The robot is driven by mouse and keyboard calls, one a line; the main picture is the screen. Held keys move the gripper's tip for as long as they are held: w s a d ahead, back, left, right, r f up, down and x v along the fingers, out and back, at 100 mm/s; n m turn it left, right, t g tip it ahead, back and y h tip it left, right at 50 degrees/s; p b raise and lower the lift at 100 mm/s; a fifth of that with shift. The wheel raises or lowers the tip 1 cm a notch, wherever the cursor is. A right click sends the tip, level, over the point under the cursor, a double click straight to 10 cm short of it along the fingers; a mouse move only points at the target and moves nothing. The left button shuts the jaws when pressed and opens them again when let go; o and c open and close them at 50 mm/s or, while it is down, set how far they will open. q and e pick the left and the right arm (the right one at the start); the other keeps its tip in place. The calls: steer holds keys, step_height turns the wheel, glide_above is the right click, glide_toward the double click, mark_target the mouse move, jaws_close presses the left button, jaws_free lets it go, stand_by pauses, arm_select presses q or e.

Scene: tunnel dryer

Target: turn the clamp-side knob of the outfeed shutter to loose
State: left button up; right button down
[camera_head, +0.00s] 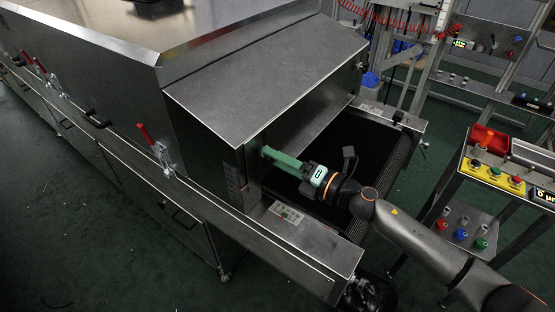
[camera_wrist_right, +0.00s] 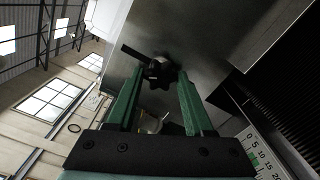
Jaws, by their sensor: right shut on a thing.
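The knob (camera_wrist_right: 160,72) is black and lobed, on the steel face of the dryer's outfeed hood in the right wrist view. A dark flat bar (camera_wrist_right: 133,53) sticks out from beside it toward the upper left. My right gripper (camera_wrist_right: 161,80) has its two green fingers on either side of the knob and is shut on it. In the head view the right gripper (camera_head: 266,152) reaches left to the hood's end, and its fingers hide the knob. The scale strip (camera_wrist_right: 262,150) shows at the lower right of the wrist view. My left gripper is not in view.
The steel hood (camera_head: 265,85) stands above and left of the gripper. A dark conveyor belt (camera_head: 345,135) runs out below the arm. A side rail (camera_head: 310,240) lies in front. A button stand (camera_head: 490,175) is at the right. Red-handled toggle clamps (camera_head: 147,133) line the dryer's side.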

stand_by(0.3)
steer(key=shift+c, duration=1.5)
jaws_free()
steer(key=b+v, duration=0.1)
steer(key=v, duration=1.1)
steer(key=shift+s+d+b, duration=0.15)
steer(key=shift+d+b, duration=0.05)
steer(key=shift+b, duration=0.2)
steer(key=shift+d, duration=0.1)
